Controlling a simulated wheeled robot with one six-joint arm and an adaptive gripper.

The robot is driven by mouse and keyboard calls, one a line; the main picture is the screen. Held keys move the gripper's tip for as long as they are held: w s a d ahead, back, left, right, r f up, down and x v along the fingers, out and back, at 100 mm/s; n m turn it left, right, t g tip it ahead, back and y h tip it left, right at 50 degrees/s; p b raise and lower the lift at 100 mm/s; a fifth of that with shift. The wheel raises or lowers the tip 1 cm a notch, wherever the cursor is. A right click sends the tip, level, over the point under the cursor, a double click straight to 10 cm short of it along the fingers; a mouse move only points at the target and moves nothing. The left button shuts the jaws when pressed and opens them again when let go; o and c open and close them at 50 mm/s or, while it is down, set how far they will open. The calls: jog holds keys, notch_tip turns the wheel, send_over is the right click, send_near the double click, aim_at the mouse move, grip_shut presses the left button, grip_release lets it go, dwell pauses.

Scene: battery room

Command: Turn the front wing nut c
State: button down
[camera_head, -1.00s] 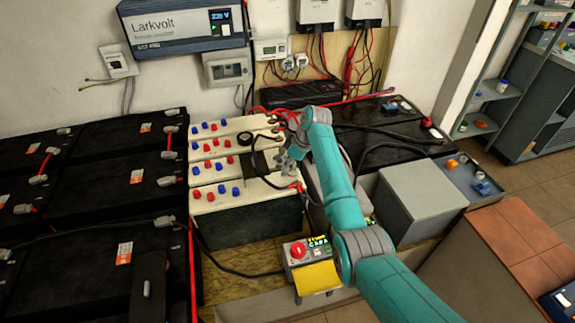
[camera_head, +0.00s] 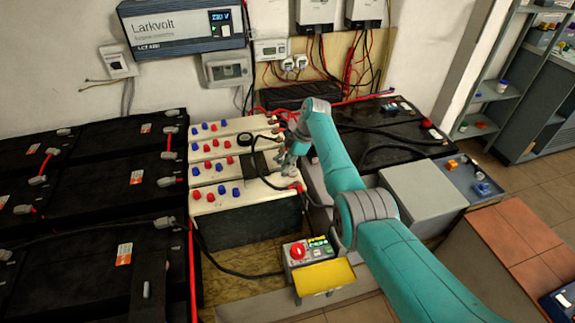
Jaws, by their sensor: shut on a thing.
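My gripper (camera_head: 287,168) is at the right end of the white-topped batteries (camera_head: 240,198), close to their top. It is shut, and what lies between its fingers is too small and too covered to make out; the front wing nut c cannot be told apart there. Red and blue caps (camera_head: 222,190) stand in rows along the battery tops.
A control box (camera_head: 308,252) with a red button and yellow flap stands in front of the batteries. A grey box (camera_head: 415,195) is to the right. Black batteries (camera_head: 90,200) fill the left. A black battery (camera_head: 385,135) with cables lies behind my arm.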

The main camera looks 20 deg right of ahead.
jog(key=shift+n, duration=0.6)
jog(key=c, duration=1.5)
grip_release()
jog(key=shift+w, duration=0.1)
jog(key=v, duration=1.2)
jog(key=shift+w, duration=0.2)
jog(key=shift+s+a, duration=0.1)
